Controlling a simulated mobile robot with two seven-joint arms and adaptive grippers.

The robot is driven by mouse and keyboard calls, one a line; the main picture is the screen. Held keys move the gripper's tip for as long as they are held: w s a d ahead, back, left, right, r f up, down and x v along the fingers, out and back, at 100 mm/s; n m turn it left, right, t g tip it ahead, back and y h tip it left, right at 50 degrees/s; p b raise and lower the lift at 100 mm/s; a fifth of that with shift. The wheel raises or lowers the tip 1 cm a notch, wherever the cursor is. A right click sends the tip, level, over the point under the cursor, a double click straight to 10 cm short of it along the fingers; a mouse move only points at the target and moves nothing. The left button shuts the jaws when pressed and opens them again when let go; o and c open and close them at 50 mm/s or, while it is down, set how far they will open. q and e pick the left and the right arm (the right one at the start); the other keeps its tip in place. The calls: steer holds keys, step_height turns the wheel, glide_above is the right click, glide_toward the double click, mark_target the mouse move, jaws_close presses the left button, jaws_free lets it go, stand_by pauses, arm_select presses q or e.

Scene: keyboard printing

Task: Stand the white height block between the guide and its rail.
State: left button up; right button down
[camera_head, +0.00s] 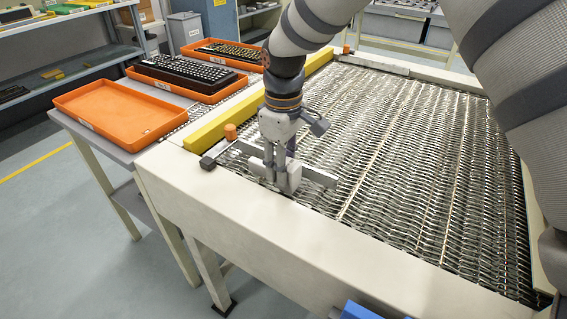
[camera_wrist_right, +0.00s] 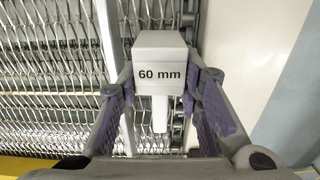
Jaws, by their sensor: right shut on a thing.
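My right gripper (camera_head: 280,182) points down over the near left corner of the mesh belt and is shut on the white height block (camera_wrist_right: 160,77). In the right wrist view the block sits between the two finger pads, with its "60 mm" label facing the camera. In the head view the fingers mostly hide it. A long yellow bar, seemingly the guide (camera_head: 210,127), runs along the belt's left side. A grey metal bar (camera_head: 318,176), perhaps its rail, passes beside the fingers; it also shows in the wrist view (camera_wrist_right: 107,35). Any gap below the block is hidden.
The mesh belt (camera_head: 420,150) is bare and bordered by a pale frame (camera_head: 250,225). An orange knob (camera_head: 231,131) stands near the gripper. An empty orange tray (camera_head: 115,108) and trays with keyboards (camera_head: 185,72) lie on the side table.

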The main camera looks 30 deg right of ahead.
steer(key=shift+f, duration=0.4)
stand_by(0.3)
steer(key=c, duration=1.1)
jaws_free()
steer(key=shift+o, duration=0.2)
steer(key=shift+r+p, duration=0.8)
steer(key=shift+r, duration=2.8)
arm_select(q)
steer(key=shift+w+r+t, duration=0.5)
steer(key=shift+w+r, duration=0.55)
steer(key=shift+w, duration=0.05)
arm_select(e)
steer(key=shift+f, duration=0.1)
